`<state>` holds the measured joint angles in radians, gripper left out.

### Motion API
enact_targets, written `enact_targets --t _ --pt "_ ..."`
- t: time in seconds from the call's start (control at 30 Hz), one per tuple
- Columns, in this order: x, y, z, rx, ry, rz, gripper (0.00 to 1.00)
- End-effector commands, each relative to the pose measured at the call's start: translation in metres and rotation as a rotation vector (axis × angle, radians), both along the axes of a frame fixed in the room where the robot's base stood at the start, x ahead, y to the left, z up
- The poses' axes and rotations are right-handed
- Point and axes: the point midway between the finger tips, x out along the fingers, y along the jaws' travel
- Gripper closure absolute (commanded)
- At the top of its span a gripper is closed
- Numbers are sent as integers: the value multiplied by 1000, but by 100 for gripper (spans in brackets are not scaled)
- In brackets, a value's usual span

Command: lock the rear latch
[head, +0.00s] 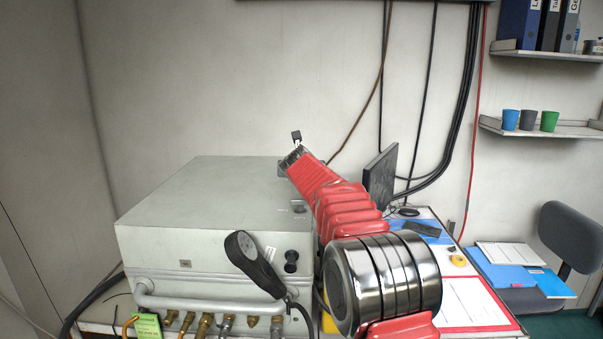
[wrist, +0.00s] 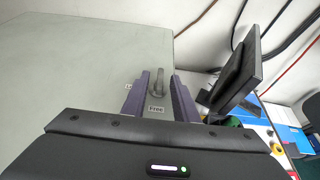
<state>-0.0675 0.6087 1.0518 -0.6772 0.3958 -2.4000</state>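The air panel case (head: 200,190) is a large pale grey box. It also fills the left of the wrist view (wrist: 80,60). A small grey latch lever (wrist: 159,82) stands near the case's right edge, above a label reading "Free" (wrist: 155,109). A second label (wrist: 127,86) left of it is mostly hidden by a finger. My gripper (wrist: 160,74) is open, its two purple fingers on either side of the lever with gaps showing. I cannot tell how low the fingers are. In the head view, my red arm reaches to the case's far right corner and hides this latch.
A small fitting (head: 298,208) sits on the case top nearer the front. A dark monitor (head: 380,177) stands close right of my arm. A gauge (head: 254,263) and brass fittings are at the case's front. Cables hang on the wall behind.

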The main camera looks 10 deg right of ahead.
Motion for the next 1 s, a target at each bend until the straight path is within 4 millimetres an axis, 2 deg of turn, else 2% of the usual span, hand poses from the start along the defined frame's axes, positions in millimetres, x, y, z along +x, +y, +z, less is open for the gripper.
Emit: enact_targets --t 0.3,0.67,1.0 --pt "1 0 0 0 0 0 74" --pt "1 0 0 0 0 0 99" --pt "1 2 -1 0 3 -13 100"
